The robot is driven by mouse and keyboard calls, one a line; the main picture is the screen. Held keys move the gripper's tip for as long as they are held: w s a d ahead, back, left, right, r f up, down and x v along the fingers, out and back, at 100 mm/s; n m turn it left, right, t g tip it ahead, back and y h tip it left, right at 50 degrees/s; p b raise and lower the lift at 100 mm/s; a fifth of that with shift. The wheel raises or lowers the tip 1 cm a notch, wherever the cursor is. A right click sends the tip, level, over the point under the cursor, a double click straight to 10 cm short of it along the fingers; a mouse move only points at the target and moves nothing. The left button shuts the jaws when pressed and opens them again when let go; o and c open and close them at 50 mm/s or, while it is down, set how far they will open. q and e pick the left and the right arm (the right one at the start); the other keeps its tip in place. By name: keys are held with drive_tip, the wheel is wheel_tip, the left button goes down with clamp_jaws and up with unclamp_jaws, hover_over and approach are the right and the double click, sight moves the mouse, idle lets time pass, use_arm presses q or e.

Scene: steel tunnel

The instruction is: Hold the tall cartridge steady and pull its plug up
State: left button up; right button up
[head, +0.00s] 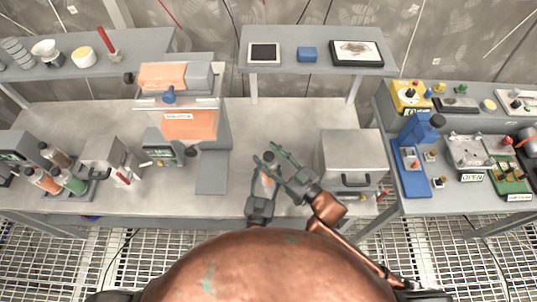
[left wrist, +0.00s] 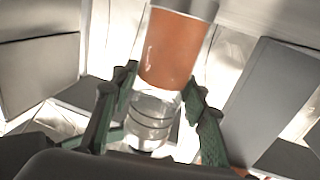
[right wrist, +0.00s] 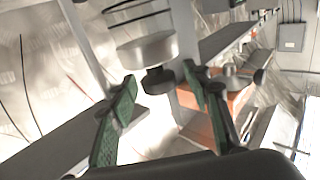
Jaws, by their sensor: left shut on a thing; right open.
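The tall cartridge (head: 267,179) stands above the bench's front middle, a clear tube with orange filling, also in the left wrist view (left wrist: 172,50). My left gripper (head: 261,192) is shut around the tube; its green fingers lie on both sides of the clear part in the left wrist view. The plug, a dark knob on a grey cap, shows in the right wrist view (right wrist: 158,80). My right gripper (head: 270,156) is open at the cartridge's top, its fingertips on either side of the knob with gaps. The cartridge's lower end is partly hidden by my left gripper.
A grey box with a handle (head: 350,160) stands right of the cartridge. An orange and grey machine (head: 190,125) stands to the left. Several other cartridges (head: 70,182) sit at the far left. Bare bench (head: 285,120) lies behind the cartridge.

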drive_tip(key=shift+c, duration=0.6)
clamp_jaws()
drive_tip(key=shift+r, duration=0.1)
